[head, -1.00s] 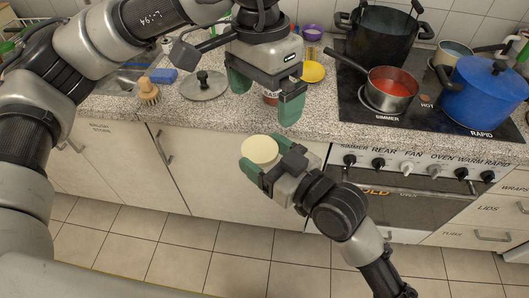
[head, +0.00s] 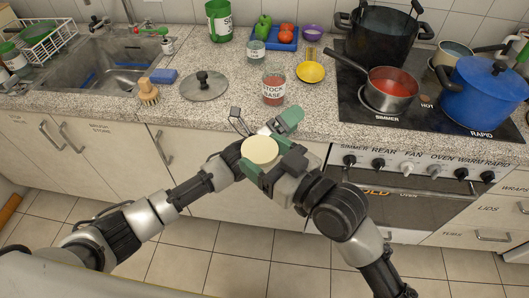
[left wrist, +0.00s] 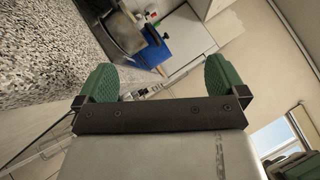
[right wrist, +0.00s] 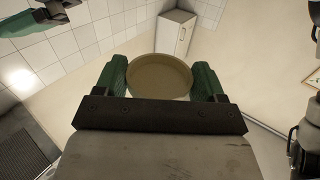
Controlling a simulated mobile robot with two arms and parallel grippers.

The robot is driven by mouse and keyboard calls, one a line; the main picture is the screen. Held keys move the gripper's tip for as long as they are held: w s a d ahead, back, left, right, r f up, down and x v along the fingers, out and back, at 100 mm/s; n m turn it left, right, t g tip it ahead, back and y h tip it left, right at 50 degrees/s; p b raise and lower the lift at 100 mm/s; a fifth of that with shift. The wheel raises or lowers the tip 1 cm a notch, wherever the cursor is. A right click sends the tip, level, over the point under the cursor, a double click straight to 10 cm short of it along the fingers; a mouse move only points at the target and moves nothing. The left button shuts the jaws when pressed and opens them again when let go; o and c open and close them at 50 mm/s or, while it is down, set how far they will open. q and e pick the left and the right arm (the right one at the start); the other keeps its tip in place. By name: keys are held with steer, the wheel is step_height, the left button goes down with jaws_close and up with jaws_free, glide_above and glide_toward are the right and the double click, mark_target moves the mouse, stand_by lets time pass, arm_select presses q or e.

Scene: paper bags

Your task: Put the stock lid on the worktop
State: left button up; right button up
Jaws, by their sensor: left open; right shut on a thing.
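The stock lid (head: 260,151), a round cream disc, is held in my right gripper (head: 262,158) in front of the worktop edge, over the floor. In the right wrist view the lid (right wrist: 160,77) sits between both green fingers. My left gripper (head: 283,124) is close behind the right one, partly hidden by it; in the left wrist view its fingers (left wrist: 162,84) are apart with nothing between them. The speckled worktop (head: 225,112) is behind both grippers. The glass stock base jar (head: 274,86), with red contents, stands near its front edge.
A steel pan lid (head: 204,87), brush (head: 148,92) and blue sponge (head: 164,76) lie left of the jar. A yellow dish (head: 311,72) and blue tray (head: 274,37) are behind it. The hob with pots (head: 388,92) is at right. Worktop left of the jar's front is clear.

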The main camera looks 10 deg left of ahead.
arm_select(q)
steer(key=s+a+f+n+g+y, duration=0.2)
steer(key=s+a+f+n+y, duration=0.25)
steer(key=f, duration=0.75)
steer(key=s+a+f+n+g+y, duration=0.25)
steer(key=s+a+f+n, duration=0.25)
steer(key=f, duration=0.8)
steer(key=s+a+f+n+g+y, duration=0.2)
steer(key=s+a+f+n+y, duration=0.25)
steer(key=f, duration=0.75)
steer(key=s+a+f+n+g+y, duration=0.1)
steer(key=s+a+f+n, duration=0.1)
steer(key=s+f+n, duration=0.3)
steer(key=s+a+f+n+g+y, duration=0.1)
steer(key=s+a+f, duration=0.15)
steer(key=s, duration=0.45)
steer(key=s+a+f+n+g+y, duration=0.1)
steer(key=s+a+f+n+g, duration=0.15)
steer(key=s+f, duration=0.3)
steer(key=s+a+f+n+g+y, duration=0.1)
steer(key=s+f+n, duration=0.3)
steer(key=s, duration=1.4)
steer(key=n+g, duration=0.1)
steer(key=n, duration=0.2)
steer(key=shift+s+a+n+g, duration=0.15)
steer(key=shift+s+n+g, duration=0.05)
steer(key=shift+n+g, duration=0.15)
